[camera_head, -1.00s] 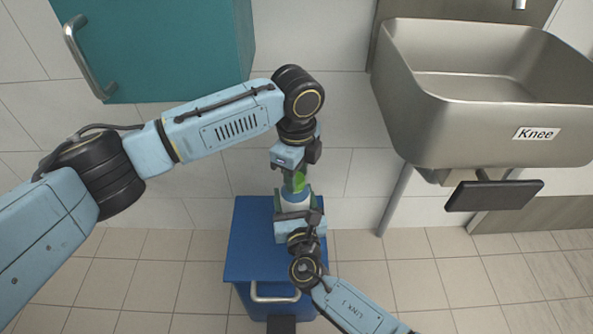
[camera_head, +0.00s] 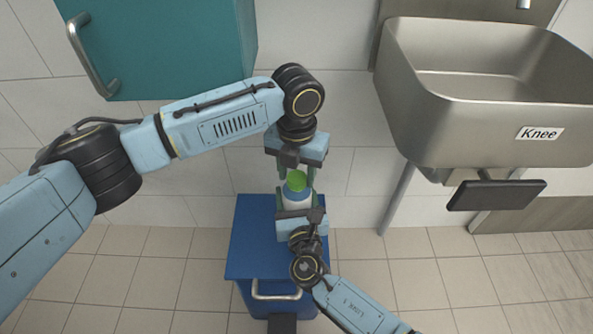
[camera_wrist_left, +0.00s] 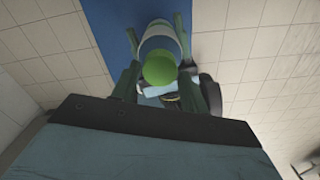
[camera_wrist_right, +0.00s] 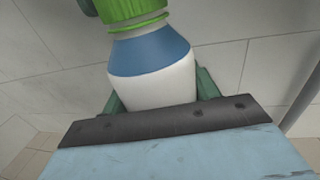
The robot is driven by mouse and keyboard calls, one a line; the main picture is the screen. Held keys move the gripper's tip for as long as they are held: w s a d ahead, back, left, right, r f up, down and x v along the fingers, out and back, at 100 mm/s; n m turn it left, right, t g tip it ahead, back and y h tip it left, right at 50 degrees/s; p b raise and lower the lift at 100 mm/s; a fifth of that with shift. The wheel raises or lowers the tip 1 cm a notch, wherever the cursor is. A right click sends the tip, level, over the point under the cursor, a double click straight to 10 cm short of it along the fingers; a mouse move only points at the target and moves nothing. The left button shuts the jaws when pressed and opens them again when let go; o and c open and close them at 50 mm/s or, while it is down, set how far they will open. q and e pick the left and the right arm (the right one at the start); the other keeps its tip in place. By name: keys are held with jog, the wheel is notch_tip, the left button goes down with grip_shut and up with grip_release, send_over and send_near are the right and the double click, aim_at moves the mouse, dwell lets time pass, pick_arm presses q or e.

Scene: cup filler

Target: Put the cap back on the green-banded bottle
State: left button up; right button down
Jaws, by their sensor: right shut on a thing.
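The bottle (camera_head: 296,199) is white with a blue shoulder, and my right gripper (camera_head: 299,208) is shut around its body, holding it upright above the blue cabinet. The green cap (camera_head: 296,180) sits on top of the bottle; in the right wrist view the cap (camera_wrist_right: 137,12) appears level, with a thin green ring under it. My left gripper (camera_head: 297,175) is open above the bottle. In the left wrist view its fingers stand on either side of the cap (camera_wrist_left: 160,68), with visible gaps. The right fingertips are partly hidden behind the bottle.
A blue cabinet (camera_head: 253,238) with a metal handle stands below the bottle. A steel sink (camera_head: 480,125) with a black knee plate (camera_head: 496,195) is on the right wall. A teal cupboard (camera_head: 165,50) hangs at upper left. Wall space between cupboard and sink is clear.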

pick_arm(q)
jog(key=shift+o, duration=1.1)
jog(key=shift+r, duration=0.1)
notch_tip(320, 180, up, 4)
jog(key=shift+r, duration=0.15)
